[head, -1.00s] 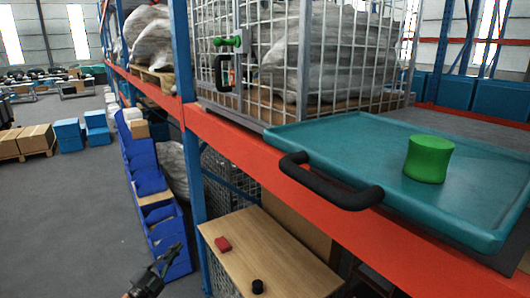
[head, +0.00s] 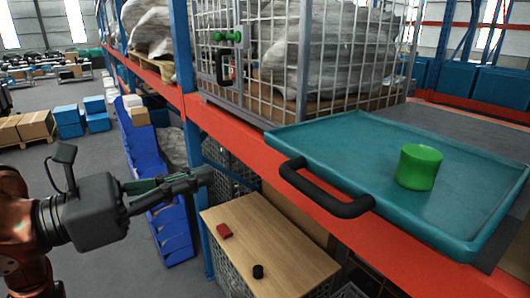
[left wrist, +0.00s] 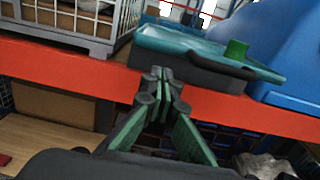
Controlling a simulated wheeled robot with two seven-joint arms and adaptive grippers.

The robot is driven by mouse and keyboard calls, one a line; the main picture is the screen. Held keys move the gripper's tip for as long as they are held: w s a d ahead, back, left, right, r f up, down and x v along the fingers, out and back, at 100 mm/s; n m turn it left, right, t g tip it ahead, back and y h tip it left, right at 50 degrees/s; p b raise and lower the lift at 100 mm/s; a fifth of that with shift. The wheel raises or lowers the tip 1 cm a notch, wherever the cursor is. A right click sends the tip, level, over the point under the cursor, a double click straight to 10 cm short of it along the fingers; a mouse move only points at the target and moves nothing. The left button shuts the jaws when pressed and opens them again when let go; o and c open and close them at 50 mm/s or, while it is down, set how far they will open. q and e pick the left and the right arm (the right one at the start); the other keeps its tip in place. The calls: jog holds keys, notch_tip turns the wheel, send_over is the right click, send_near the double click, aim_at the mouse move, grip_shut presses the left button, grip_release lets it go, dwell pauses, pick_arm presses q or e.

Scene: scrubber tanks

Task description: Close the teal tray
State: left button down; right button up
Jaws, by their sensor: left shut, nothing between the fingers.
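The teal tray (head: 330,149) sticks out from the orange shelf beam at the right of the head view, with a black bar handle (head: 322,190) on its front edge. A green cylinder (head: 419,167) stands on it. The tray (left wrist: 180,42) and the green cylinder (left wrist: 236,49) also show in the left wrist view, beyond my fingers. My left gripper (head: 205,176) is shut and empty, left of the handle and apart from it. Its closed fingers (left wrist: 160,80) point toward the tray in the left wrist view. My right gripper is not in view.
A wire cage (head: 292,60) with wrapped sacks stands on the shelf behind the tray. Below is a wooden surface (head: 265,240) with a red block (head: 224,231) and a black cylinder (head: 258,271). Blue bins (head: 150,165) stand left of the blue rack post.

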aim_at(280, 153)
pick_arm(q)
jog(key=p+x, duration=0.4)
jog(key=x, duration=0.8)
jog(key=shift+s+d+r, duration=0.1)
jog(key=shift+w+d+p, duration=0.3)
jog(key=shift+p, duration=0.05)
